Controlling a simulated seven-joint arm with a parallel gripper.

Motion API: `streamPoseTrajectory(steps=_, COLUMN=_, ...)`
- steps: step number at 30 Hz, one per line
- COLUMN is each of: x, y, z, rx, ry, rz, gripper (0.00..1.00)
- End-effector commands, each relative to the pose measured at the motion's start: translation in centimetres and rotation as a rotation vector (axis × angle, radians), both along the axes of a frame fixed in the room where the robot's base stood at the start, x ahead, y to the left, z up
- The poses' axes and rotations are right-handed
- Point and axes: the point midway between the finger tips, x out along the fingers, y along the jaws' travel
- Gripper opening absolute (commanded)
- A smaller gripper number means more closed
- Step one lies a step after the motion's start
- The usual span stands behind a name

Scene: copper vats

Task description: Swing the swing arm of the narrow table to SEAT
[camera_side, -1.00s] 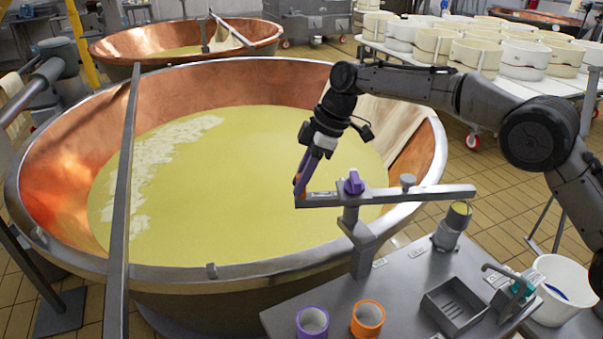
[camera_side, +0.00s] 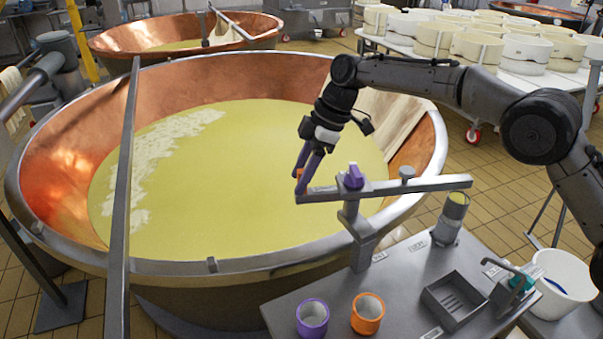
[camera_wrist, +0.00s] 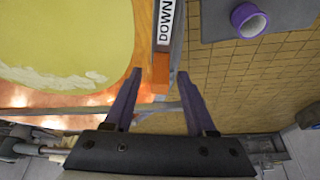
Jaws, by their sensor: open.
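The swing arm (camera_side: 425,186) is a grey beam on a post at the edge of the narrow table (camera_side: 335,288), with a purple knob (camera_side: 354,177) over the pivot. Its left end reaches over the vat and carries an orange block (camera_wrist: 160,73). In the wrist view the beam has a DOWN label (camera_wrist: 165,22). My gripper (camera_side: 301,182) is at that left end; its purple fingers are open. In the wrist view my gripper (camera_wrist: 160,80) has a finger on each side of the orange block, with gaps showing. The SEAT marking is not readable.
The copper vat (camera_side: 60,150) of yellow liquid lies under the beam's left end. On the table are a purple ring cup (camera_side: 312,318), an orange ring cup (camera_side: 367,314), a dark tray (camera_side: 455,300) and a grey jar (camera_side: 449,222). A white bucket (camera_side: 562,285) stands at right.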

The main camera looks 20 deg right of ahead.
Motion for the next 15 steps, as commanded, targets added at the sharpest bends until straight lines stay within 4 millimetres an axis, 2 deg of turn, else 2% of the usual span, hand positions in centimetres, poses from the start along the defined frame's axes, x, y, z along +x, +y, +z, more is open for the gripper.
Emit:
streamPoseTrajectory(steps=5, x=0.0, y=-0.1, z=0.3, rx=0.001, ry=-0.001, rz=0.0, gripper=0.56)
streamPoseTrajectory(steps=8, x=-0.1, y=-0.5, z=1.3, rx=0.001, ry=-0.003, rz=-0.001, gripper=0.56)
streamPoseTrajectory(steps=15, x=-0.5, y=-2.3, z=5.8, rx=0.001, ry=-0.006, rz=-0.001, gripper=0.56)
